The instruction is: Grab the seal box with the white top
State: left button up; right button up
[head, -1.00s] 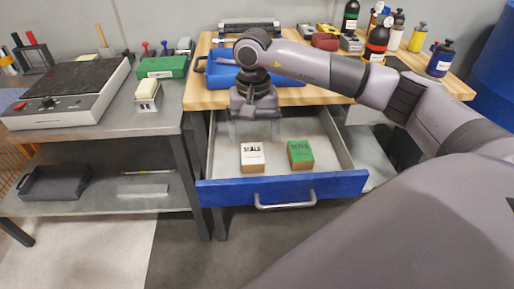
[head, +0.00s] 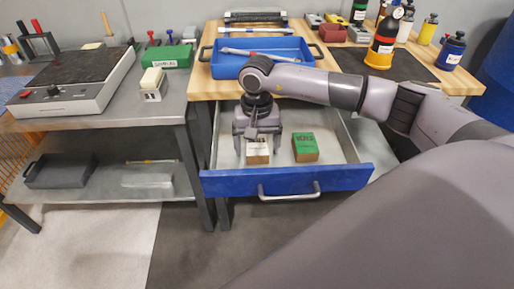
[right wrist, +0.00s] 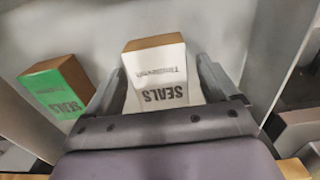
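The seal box with the white top (head: 258,155) stands in the open drawer, its far part hidden by my gripper in the head view. In the right wrist view the white-topped box (right wrist: 155,70) shows its "SEALS" lettering and a brown cardboard side. My right gripper (head: 257,143) is over the box, pointing down. In the right wrist view its fingers (right wrist: 160,85) are open, one on each side of the box's near part; I cannot tell whether they touch it. My left gripper is not in view.
A green-topped seal box (head: 305,147) stands to the right in the same drawer (head: 340,150). The drawer's blue front (head: 288,180) and side walls surround both boxes. A blue tray (head: 285,50) lies on the wooden bench above. Bottles (head: 383,45) stand at the bench's right.

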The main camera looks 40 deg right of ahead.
jog(key=c, duration=0.9)
jog(key=shift+c, duration=0.2)
jog(key=shift+r, duration=0.15)
